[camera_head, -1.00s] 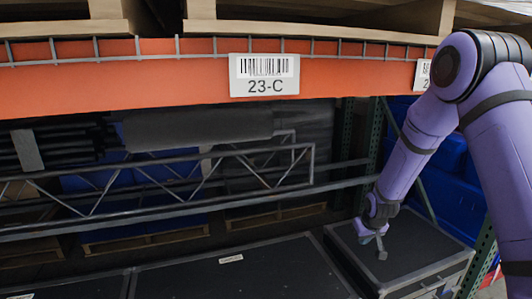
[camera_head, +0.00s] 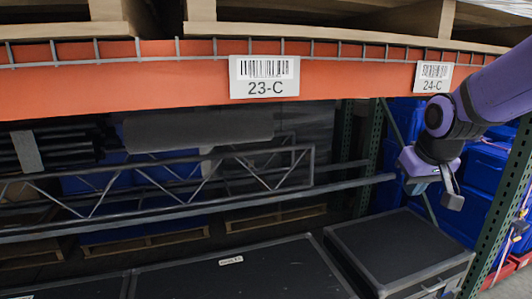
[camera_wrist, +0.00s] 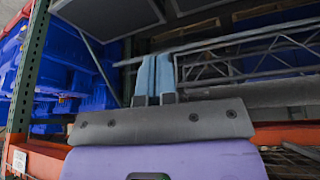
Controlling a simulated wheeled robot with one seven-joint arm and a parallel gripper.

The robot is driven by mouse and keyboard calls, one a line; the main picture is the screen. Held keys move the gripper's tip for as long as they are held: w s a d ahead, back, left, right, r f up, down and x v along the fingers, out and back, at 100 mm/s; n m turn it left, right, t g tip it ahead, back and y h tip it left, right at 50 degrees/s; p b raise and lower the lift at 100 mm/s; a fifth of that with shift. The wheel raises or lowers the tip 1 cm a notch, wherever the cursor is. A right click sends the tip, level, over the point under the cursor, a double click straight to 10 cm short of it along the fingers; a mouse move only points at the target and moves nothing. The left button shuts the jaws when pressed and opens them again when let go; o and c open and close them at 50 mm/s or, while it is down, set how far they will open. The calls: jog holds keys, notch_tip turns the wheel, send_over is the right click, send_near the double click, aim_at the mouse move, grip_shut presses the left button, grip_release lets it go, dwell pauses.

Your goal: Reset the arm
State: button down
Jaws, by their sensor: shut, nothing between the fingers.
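My purple arm reaches in from the right edge in the head view. My gripper (camera_head: 433,190) hangs in the air in front of the rack, above the right-hand black case (camera_head: 395,250). It is apart from the case and holds nothing. In the wrist view my gripper (camera_wrist: 154,75) shows two light-blue fingers close together, shut and empty.
An orange rack beam (camera_head: 150,85) with a 23-C label (camera_head: 264,77) and a 24-C label (camera_head: 433,77) crosses above. A grey metal truss (camera_head: 160,190) lies behind. A green rack post (camera_head: 500,215) and blue totes (camera_head: 485,175) stand at the right. A wide black case (camera_head: 250,270) lies below.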

jog(key=s+r, duration=0.3)
jog(key=s, duration=0.7)
jog(key=s+r, duration=0.3)
jog(key=s, duration=0.7)
jog(key=shift+a+m, duration=0.3)
jog(key=shift+m, duration=0.1)
